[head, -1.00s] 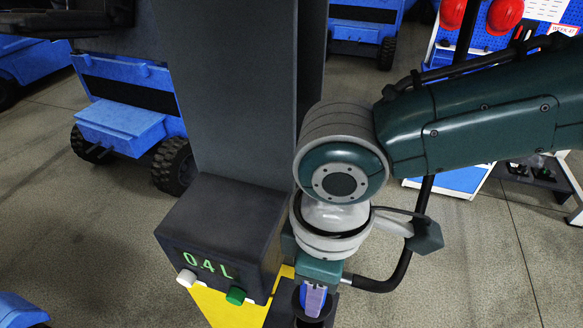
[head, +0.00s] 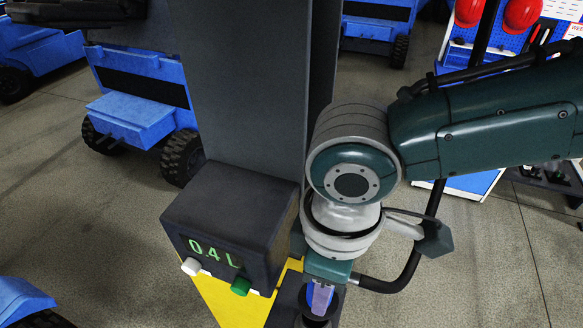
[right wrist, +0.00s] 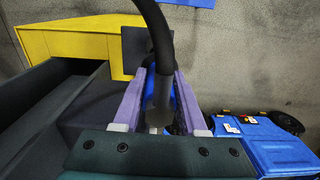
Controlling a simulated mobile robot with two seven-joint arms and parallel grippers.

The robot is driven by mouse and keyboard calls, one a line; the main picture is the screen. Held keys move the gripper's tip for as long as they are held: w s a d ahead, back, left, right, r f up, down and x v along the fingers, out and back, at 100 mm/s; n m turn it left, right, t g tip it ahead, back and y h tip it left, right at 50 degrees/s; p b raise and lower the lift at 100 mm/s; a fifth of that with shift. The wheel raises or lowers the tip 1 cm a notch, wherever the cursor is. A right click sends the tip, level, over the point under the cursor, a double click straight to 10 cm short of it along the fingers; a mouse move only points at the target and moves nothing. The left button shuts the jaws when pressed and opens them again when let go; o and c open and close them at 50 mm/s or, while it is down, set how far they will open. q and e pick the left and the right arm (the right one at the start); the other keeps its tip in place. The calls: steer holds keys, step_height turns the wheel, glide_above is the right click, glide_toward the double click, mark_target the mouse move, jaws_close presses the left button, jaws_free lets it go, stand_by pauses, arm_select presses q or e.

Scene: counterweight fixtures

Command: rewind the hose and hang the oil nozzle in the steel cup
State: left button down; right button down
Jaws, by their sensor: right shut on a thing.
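My right gripper (right wrist: 160,108) is shut on the blue oil nozzle (right wrist: 150,90), with one pale purple finger on each side of it. A black hose (right wrist: 155,25) runs up from the nozzle in the right wrist view. In the head view my right gripper (head: 321,298) points down at the bottom edge, with a little of the blue nozzle showing beside its fingers. A dark round part sits just below the fingers there. I cannot tell whether it is the steel cup or part of the nozzle. My left gripper is not in view.
A dark box (head: 232,225) with a green 0.4 L display, a white knob (head: 191,266) and a green knob (head: 241,286) stands left of my right gripper. A tall dark column (head: 240,90) rises behind it. Blue wheeled machines (head: 135,105) stand beyond; the floor between is clear.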

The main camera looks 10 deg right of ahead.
mark_target(305, 296)
steer(key=shift+f, duration=0.1)
steer(key=shift+f+b, duration=1.3)
steer(key=shift+f, duration=0.1)
steer(key=shift+f+b, duration=0.65)
steer(key=shift+f, duration=0.15)
steer(key=shift+f+b, duration=0.5)
steer(key=shift+f, duration=0.15)
